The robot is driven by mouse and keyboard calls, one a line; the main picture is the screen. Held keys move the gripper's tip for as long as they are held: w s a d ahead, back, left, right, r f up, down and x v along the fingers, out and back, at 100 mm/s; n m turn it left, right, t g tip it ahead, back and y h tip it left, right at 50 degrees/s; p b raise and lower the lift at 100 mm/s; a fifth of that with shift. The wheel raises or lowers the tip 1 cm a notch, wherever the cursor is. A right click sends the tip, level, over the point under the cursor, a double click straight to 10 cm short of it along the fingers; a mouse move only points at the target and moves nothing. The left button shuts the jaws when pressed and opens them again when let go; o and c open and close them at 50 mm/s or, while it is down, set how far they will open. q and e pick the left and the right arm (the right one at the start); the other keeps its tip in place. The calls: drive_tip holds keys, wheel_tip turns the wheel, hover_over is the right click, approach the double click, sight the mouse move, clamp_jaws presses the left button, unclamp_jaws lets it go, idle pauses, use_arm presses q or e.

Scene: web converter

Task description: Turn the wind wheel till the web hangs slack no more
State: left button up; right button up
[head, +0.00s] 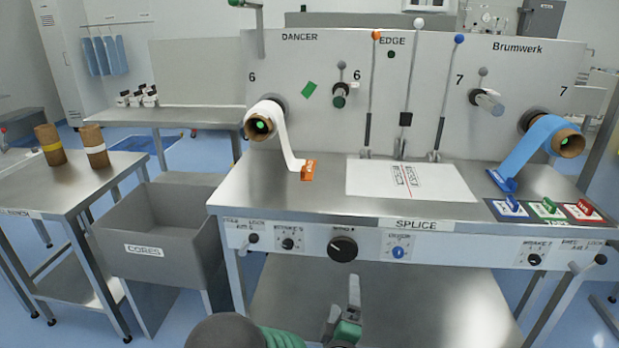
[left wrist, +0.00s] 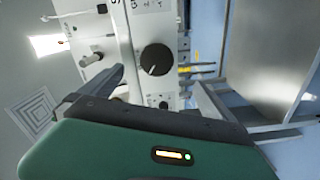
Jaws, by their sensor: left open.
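The black round knob (head: 342,248), under a small label I read as wind, sits on the front panel below the splice table. It also shows in the left wrist view (left wrist: 155,60). My left gripper (head: 344,298) is open and empty, below and in front of the knob, apart from it. Its two fingers show in the left wrist view (left wrist: 160,92), with the knob beyond them. A white web (head: 285,140) hangs from the left roll (head: 262,122) to an orange clip (head: 308,170) on the table. A blue web (head: 530,150) runs from the right roll to a blue clip. My right gripper is out of view.
Smaller knobs (head: 288,244) and a blue knob (head: 398,252) flank the black knob. A white splice sheet (head: 410,180) lies on the table. A grey cores bin (head: 160,235) stands at the left. Floor below the panel has a lower steel shelf (head: 400,300).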

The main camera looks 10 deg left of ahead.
use_arm(q)
drive_tip(key=n, duration=0.1)
drive_tip(key=n+b, duration=1.2)
drive_tip(key=n, duration=0.8)
approach(343, 252)
drive_tip(key=w, duration=0.8)
drive_tip(key=shift+f, duration=0.25)
drive_tip(key=shift+w+r, duration=0.1)
drive_tip(key=shift+w, duration=0.4)
drive_tip(key=c, duration=1.3)
